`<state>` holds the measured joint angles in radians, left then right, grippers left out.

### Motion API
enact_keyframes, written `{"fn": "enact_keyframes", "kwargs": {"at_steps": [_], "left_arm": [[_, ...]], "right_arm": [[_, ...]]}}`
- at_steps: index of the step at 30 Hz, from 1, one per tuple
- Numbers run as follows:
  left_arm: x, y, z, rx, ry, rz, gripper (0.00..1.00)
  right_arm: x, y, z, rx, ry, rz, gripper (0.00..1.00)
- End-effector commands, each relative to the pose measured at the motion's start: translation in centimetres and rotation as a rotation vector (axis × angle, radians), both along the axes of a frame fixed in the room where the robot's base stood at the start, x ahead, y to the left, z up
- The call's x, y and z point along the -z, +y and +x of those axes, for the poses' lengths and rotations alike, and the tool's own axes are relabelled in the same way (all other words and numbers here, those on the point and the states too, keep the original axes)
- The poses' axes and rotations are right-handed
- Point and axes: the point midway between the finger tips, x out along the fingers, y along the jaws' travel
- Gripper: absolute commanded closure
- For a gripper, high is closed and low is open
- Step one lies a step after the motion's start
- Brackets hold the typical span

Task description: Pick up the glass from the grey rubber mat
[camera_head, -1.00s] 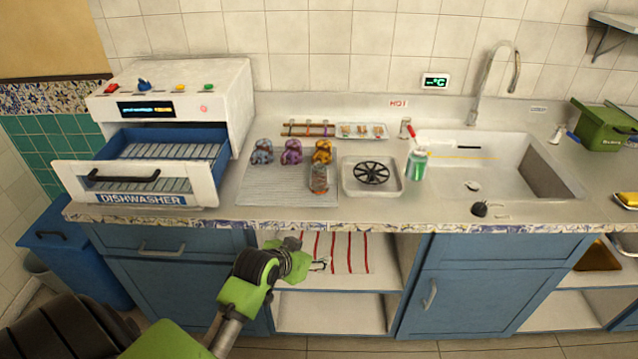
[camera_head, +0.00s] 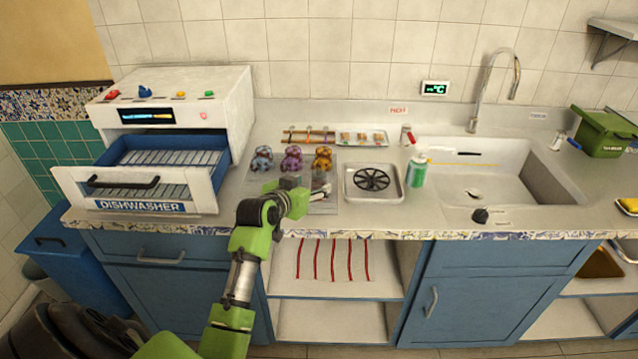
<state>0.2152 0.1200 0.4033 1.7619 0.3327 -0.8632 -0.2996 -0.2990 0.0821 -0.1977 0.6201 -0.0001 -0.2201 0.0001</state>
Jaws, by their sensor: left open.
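The grey rubber mat (camera_head: 262,195) lies on the counter right of the dishwasher. A small brownish glass (camera_head: 319,177) stands on its front right part; its lower part is hidden by my gripper. Blue, purple and orange figure-like pieces (camera_head: 291,158) stand in a row along the mat's back. My left gripper (camera_head: 307,187) is over the mat's front part, open, its fingers pointing toward the glass. One finger shows left of the glass and one at its lower right. I cannot tell whether they touch it. My right gripper is not in view.
The open dishwasher drawer (camera_head: 135,183) juts out at left. A small rack and a tray stand behind the row.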

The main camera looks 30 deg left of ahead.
Motion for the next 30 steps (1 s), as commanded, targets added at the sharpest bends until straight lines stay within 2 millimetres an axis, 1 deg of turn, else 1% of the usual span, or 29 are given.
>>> {"fn": "enact_keyframes", "kwargs": {"at_steps": [5, 10, 15, 19, 25, 26, 27, 30], "left_arm": [[0.1, 0.0, 1.0, 0.001, 0.001, -0.001, 0.47], [0.5, 0.2, 3.3, 0.001, 0.000, -0.001, 0.47], [1.4, 0.5, 4.7, 0.000, 0.001, 0.000, 0.47], [1.5, 0.6, 5.2, 0.000, 0.000, 0.000, 0.47], [1.6, 0.6, 5.2, -0.001, 0.000, 0.000, 0.47], [1.6, 0.6, 5.1, -0.001, 0.000, 0.001, 0.55], [1.6, 0.6, 5.1, -0.001, 0.000, 0.001, 0.65], [1.6, 0.6, 5.1, -0.001, 0.000, 0.001, 0.89]], "right_arm": [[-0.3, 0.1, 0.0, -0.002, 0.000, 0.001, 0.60], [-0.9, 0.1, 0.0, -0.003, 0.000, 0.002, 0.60], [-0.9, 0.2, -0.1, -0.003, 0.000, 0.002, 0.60], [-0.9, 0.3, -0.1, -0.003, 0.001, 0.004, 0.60], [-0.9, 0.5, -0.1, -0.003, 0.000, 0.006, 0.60], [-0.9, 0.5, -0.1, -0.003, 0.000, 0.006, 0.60], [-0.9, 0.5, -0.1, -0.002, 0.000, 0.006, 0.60], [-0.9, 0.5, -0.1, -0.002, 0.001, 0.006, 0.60]]}}
